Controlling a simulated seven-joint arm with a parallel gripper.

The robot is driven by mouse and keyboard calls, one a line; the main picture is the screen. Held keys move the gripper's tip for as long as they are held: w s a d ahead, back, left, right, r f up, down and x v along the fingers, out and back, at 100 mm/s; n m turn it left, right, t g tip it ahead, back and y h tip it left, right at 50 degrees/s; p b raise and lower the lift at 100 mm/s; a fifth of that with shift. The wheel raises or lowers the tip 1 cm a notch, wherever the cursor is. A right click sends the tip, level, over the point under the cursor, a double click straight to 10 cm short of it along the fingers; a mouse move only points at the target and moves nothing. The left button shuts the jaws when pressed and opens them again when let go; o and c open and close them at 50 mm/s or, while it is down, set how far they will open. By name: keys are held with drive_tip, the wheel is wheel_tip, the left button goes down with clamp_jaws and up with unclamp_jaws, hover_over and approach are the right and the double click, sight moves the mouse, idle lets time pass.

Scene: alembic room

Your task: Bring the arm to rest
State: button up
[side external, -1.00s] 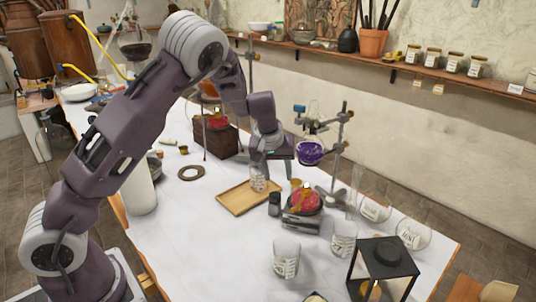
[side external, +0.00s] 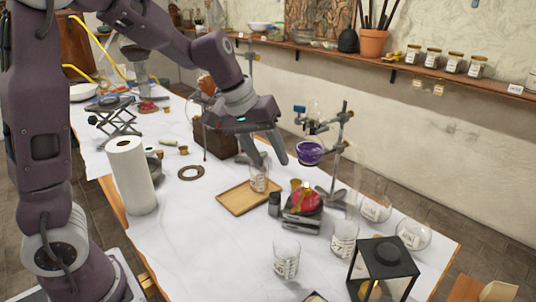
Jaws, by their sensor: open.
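My gripper (side external: 268,153) is open in the side external view, its two fingers pointing down and to the right. It hangs over the back right end of a wooden tray (side external: 236,202). A small glass beaker with a printed label (side external: 259,182) stands at the tray's right end, just below the fingers. The fingers appear above or behind the beaker; I cannot tell the exact gap. Nothing shows between the fingers.
A stand with a purple-filled flask (side external: 309,153) is right of my gripper. A red-topped apparatus (side external: 303,202), beakers (side external: 286,262) and a black lantern (side external: 382,262) stand nearer. The front left tabletop is clear.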

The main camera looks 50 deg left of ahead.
drive_tip(key=s+d+r+m, duration=0.3)
drive_tip(key=s+r, duration=0.3)
drive_tip(key=s, duration=0.4)
drive_tip(key=s+f+m+t+y, duration=0.1)
drive_tip(key=s+m, duration=0.1)
drive_tip(key=s, duration=1.2)
drive_tip(key=shift+s+a+f+m+y, duration=0.25)
drive_tip(key=shift+s+a+m+y, duration=0.05)
drive_tip(key=shift+a+y, duration=0.1)
